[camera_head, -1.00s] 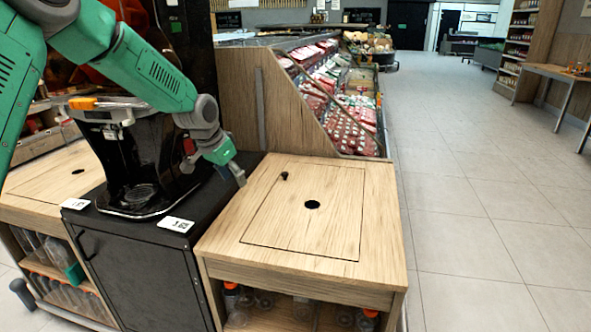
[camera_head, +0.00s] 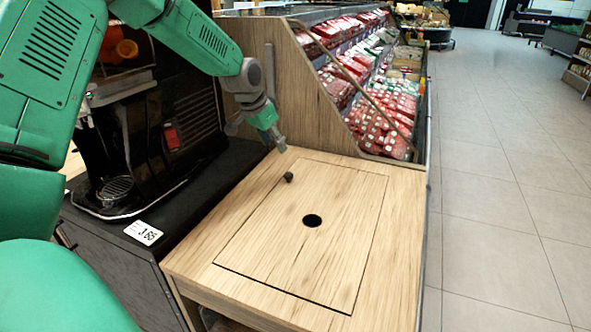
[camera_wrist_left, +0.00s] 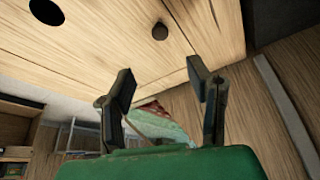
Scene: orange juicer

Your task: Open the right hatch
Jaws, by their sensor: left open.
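The hatch (camera_head: 345,240) is a light wooden panel, flush and shut in the top of the wooden counter at the right. It has a small dark knob (camera_head: 288,177) near its far left corner and a round black hole (camera_head: 312,221) in its middle. My left gripper (camera_head: 260,137) is open and empty, just beyond the knob and apart from it. In the left wrist view the knob (camera_wrist_left: 160,31) lies ahead of the open fingertips (camera_wrist_left: 160,79), roughly between them. The hole (camera_wrist_left: 46,12) shows at the upper left there. My right gripper is not in view.
A black juicer (camera_head: 150,125) stands on a dark cabinet left of the counter, with a price tag (camera_head: 143,233) in front. A wooden side panel (camera_head: 285,85) rises behind the counter, beside a display of red packages (camera_head: 385,110). Open tiled floor (camera_head: 490,220) lies at the right.

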